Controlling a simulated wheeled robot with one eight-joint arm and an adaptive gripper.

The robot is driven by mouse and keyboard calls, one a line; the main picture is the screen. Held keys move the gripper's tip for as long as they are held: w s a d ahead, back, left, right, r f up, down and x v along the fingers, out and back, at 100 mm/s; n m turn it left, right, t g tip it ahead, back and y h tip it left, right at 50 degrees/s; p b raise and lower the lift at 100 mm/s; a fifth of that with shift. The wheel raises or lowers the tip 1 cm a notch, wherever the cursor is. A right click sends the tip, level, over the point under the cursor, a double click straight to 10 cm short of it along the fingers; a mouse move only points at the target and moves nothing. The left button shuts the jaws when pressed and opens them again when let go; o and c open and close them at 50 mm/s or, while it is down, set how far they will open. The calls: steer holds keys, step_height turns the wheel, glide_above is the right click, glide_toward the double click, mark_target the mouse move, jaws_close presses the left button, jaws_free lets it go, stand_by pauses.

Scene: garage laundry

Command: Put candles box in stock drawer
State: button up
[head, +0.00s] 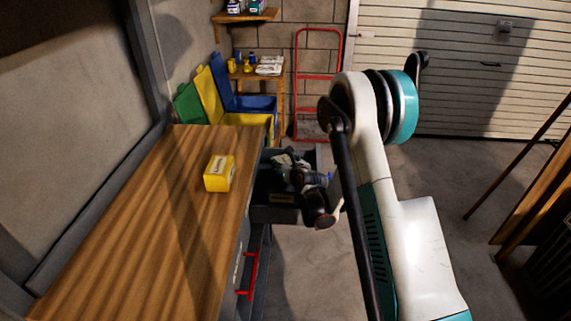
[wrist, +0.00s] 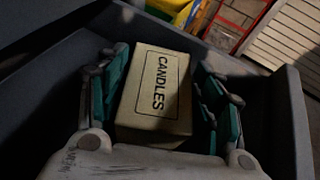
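The candles box (wrist: 157,95), a pale box with CANDLES printed on its top, lies between the two fingers of my gripper (wrist: 165,100) in the wrist view. Teal finger pads stand along both its sides; whether they press on it is not clear. Box and fingers are inside the dark walls of the open stock drawer (wrist: 292,125). In the head view the drawer (head: 273,214) sticks out from the workbench, with my gripper (head: 290,165) over and in it. There the box is hidden by my gripper and arm. The drawer floor under the box is hard to see.
A yellow box (head: 217,175) stands on the wooden workbench (head: 150,220) left of the drawer. A red handle (head: 253,272) shows on a lower drawer front.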

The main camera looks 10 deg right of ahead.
steer(key=shift+o, duration=0.2)
steer(key=shift+s+r, duration=0.25)
steer(key=shift+s, duration=0.05)
steer(key=p+v, duration=0.1)
steer(key=v, duration=0.8)
steer(key=shift+s, duration=0.2)
steer(key=s+a+r+n+g, duration=0.3)
steer(key=s+r+n, duration=1.2)
steer(key=n, duration=0.2)
steer(key=s+r+n+g+h, duration=0.1)
steer(key=s+r+n+g, duration=0.2)
steer(key=s+n, duration=1.5)
steer(key=s+d, duration=0.1)
steer(key=s, duration=0.3)
steer(key=shift+s+b, duration=0.25)
steer(key=shift+b, duration=0.15)
